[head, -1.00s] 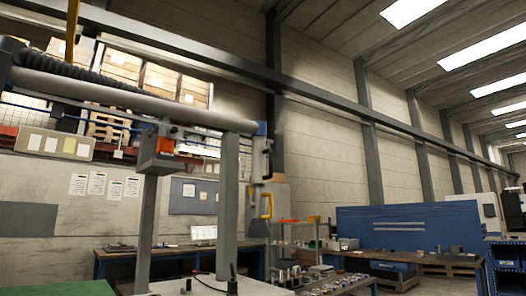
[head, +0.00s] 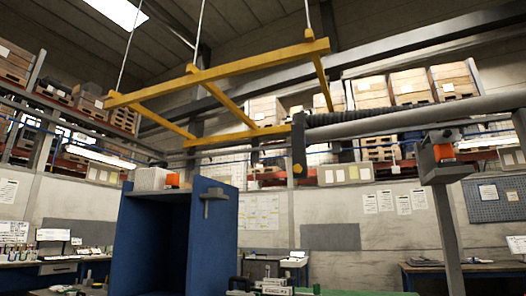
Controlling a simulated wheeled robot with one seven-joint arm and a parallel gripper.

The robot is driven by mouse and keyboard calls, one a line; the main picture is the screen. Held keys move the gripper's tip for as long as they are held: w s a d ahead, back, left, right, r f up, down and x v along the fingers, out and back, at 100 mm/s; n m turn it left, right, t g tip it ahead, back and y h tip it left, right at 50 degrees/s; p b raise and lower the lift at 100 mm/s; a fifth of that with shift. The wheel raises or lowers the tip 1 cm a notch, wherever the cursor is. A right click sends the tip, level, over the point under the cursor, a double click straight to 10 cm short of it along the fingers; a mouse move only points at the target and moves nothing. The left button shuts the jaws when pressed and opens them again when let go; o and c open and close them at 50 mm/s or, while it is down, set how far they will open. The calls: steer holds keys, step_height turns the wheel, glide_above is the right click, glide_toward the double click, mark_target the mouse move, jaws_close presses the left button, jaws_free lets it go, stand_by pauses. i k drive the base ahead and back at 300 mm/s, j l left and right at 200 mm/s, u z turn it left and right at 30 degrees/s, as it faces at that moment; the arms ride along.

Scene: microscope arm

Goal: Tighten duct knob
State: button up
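A grey arm tube (head: 430,117) with a black corrugated duct hose (head: 365,124) on top crosses the upper right. Its left end meets a dark upright bracket (head: 299,140) below the yellow overhead frame. A small round yellowish spot (head: 297,169), possibly a knob, sits low on this bracket. It is too small to tell whether it is loose or tight. My gripper is not in view.
A yellow overhead frame (head: 228,73) hangs from cables. A blue cabinet (head: 182,238) stands at centre left. A grey post (head: 446,225) with an orange-topped box stands at right. Workbenches (head: 467,268) line the back wall, below pallet racks with boxes (head: 408,88).

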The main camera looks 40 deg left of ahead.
mark_target(297, 169)
steer(key=u, duration=1.7)
